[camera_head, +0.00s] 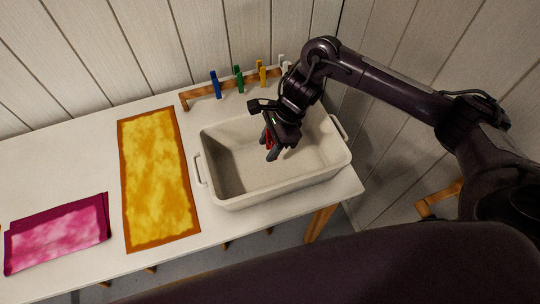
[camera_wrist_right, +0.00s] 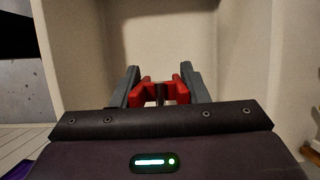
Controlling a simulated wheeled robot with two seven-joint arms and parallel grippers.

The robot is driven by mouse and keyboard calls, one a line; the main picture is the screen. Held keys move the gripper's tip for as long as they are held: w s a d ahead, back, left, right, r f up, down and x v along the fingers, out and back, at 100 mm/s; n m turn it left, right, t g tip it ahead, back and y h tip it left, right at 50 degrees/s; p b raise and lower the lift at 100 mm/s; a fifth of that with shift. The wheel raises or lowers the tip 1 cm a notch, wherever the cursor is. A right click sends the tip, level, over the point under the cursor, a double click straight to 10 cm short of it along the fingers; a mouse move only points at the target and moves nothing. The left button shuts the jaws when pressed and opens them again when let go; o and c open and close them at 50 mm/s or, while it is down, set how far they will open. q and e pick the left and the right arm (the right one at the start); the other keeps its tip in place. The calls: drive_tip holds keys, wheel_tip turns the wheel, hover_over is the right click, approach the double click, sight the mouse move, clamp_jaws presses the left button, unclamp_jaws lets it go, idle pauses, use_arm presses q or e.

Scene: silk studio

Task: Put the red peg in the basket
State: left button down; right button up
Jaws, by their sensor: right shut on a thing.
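The red peg (camera_head: 269,139) is between the fingers of my right gripper (camera_head: 271,146), which is shut on it. In the right wrist view the red peg (camera_wrist_right: 161,92) shows between the two grey fingertips of the gripper (camera_wrist_right: 160,80). The basket (camera_head: 230,201) is a pale rectangular bin with a handle at each end, standing on the right end of the table. The gripper and peg appear over the basket's opening, with the bin's inner walls around them in the wrist view. The exact height above its floor is hard to tell. My left gripper is not in view.
A wooden rail (camera_head: 203,91) behind the basket carries a blue peg (camera_head: 215,85), a green peg (camera_head: 239,79), a yellow peg (camera_head: 261,73) and a whitish one. A yellow cloth (camera_head: 158,180) and a folded pink cloth (camera_head: 58,232) lie on the white table (camera_head: 70,160). A plank wall stands behind.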

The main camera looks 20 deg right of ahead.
wheel_tip(320, 180, down, 6)
drive_tip(key=shift+f+p, duration=0.1)
drive_tip(key=shift+p, duration=0.35)
drive_tip(key=shift+f, duration=0.2)
drive_tip(key=shift+f, duration=0.15)
drive_tip(key=o, duration=0.9)
drive_tip(key=shift+o, duration=0.2)
